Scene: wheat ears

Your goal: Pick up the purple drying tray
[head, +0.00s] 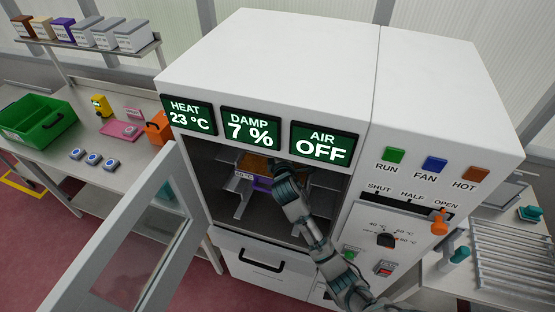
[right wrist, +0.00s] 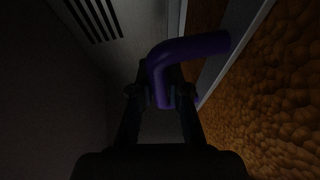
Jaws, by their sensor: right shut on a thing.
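The purple drying tray (head: 262,184) is inside the open drying cabinet, on the left side of its chamber, with orange-brown grain (head: 254,163) in it. My right arm reaches into the chamber, and my right gripper (head: 279,170) is at the tray's right side. In the right wrist view, my gripper (right wrist: 160,94) is shut on the tray's bent purple handle (right wrist: 195,46). The grain fills the right of that view, behind a pale tray wall. My arm hides part of the tray in the head view. My left gripper is not in view.
The cabinet's glass door (head: 135,240) stands open to the left. Metal rails (head: 243,205) lie below the tray, and a closed drawer (head: 265,268) is under the chamber. The control panel (head: 395,235) is right of the opening. A green crate (head: 35,122) stands on the left bench.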

